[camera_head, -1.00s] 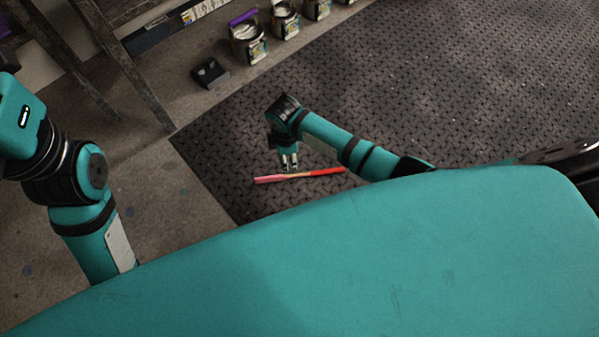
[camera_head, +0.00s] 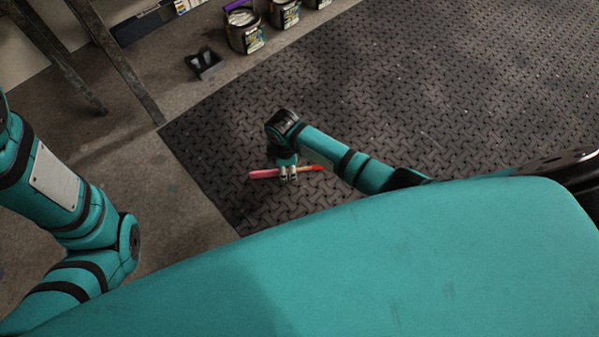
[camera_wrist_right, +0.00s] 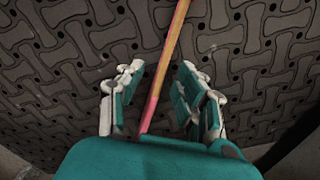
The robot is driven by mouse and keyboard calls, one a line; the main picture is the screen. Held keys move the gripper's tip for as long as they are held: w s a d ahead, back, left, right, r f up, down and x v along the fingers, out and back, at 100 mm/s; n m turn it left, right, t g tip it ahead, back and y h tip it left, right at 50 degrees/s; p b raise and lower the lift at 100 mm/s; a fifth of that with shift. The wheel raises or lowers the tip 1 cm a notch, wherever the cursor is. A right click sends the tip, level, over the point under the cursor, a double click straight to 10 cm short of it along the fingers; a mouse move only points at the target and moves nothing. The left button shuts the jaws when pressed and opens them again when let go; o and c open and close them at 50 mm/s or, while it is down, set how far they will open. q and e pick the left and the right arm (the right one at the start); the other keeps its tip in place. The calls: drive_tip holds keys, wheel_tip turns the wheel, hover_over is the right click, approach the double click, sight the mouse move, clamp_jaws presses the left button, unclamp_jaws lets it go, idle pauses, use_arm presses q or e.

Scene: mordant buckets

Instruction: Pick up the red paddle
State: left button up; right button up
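The red paddle (camera_head: 262,174) lies over the dark patterned floor mat in the head view, long and thin, pinkish at its left end and red at its right. My right gripper (camera_head: 289,174) is at its middle and hides part of it. In the right wrist view, the paddle (camera_wrist_right: 168,55) runs between the two spread fingers of my right gripper (camera_wrist_right: 162,88), with gaps visible beside it. Whether it touches the mat is hard to tell. My left arm shows at the left of the head view, but its gripper is out of view.
The dark patterned mat (camera_head: 430,90) is clear around the paddle. Several labelled buckets (camera_head: 243,34) stand along the top, with a small black object (camera_head: 203,63) near them. Wooden legs (camera_head: 118,62) stand at the upper left.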

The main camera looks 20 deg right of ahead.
drive_tip(key=shift+f, duration=0.4)
drive_tip(key=shift+r, duration=0.1)
drive_tip(key=shift+c, duration=0.2)
clamp_jaws()
drive_tip(key=shift+r, duration=0.1)
